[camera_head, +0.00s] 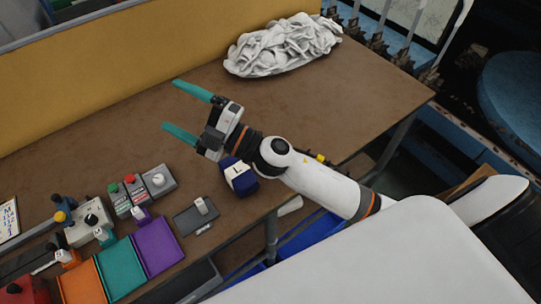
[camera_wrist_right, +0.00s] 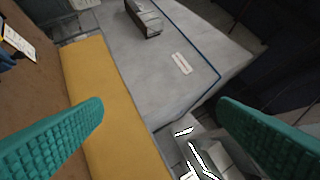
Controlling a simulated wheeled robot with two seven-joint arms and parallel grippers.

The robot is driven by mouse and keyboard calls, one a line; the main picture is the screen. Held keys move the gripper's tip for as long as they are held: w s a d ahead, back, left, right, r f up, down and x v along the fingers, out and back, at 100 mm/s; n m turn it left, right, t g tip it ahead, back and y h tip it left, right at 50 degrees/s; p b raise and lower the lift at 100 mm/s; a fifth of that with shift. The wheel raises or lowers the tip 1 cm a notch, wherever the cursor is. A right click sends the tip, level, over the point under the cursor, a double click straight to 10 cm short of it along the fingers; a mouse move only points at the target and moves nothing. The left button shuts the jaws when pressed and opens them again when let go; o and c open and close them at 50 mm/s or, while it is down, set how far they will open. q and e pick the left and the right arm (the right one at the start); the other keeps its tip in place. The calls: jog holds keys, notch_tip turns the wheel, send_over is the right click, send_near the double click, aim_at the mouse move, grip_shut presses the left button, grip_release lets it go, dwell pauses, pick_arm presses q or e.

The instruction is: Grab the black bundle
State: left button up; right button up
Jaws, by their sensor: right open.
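A small dark navy bundle (camera_head: 240,178) with a white band marked "L" sits on the brown table (camera_head: 345,95), near its front edge. It is the nearest match to a black bundle; I see no plainly black one. My right gripper (camera_head: 170,104) has two teal fingers spread wide with nothing between them. It is above the table, beyond and left of the navy bundle, pointing toward the yellow panel. The right forearm passes close to the bundle. My left gripper is not in view.
A heap of white cloth (camera_head: 283,45) lies at the back right. A yellow panel (camera_head: 100,70) borders the back. The table's middle is clear.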

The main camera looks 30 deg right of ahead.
jog(key=s+a+f+n+g, duration=0.2)
jog(key=f+n+g, duration=0.2)
jog(key=n+g, duration=0.4)
jog(key=s+a+f+n+g, duration=0.2)
jog(key=f+n+g, duration=0.2)
jog(key=n+g, duration=0.35)
jog(key=w+d+f+n+h, duration=0.15)
jog(key=d+f+h, duration=0.25)
jog(key=d+h, duration=0.55)
jog(key=w+d+f+h, duration=0.3)
jog(key=d+h, duration=0.2)
jog(key=d, duration=0.9)
jog(key=shift+g, duration=0.45)
notch_tip(320, 180, down, 5)
jog(key=shift+s+a+f+p, duration=0.1)
jog(key=shift+a+p, duration=0.05)
jog(key=shift+p, duration=0.9)
jog(key=shift+f, duration=0.65)
jog(key=shift+a+f+p, duration=0.1)
jog(key=shift+f+p, duration=0.2)
jog(key=shift+p, duration=0.05)
notch_tip(320, 180, down, 4)
jog(key=shift+r+p, duration=0.15)
jog(key=shift+p, duration=0.55)
jog(key=shift+w+f, duration=0.2)
jog(key=shift+f, duration=0.25)
jog(key=c, duration=1.1)
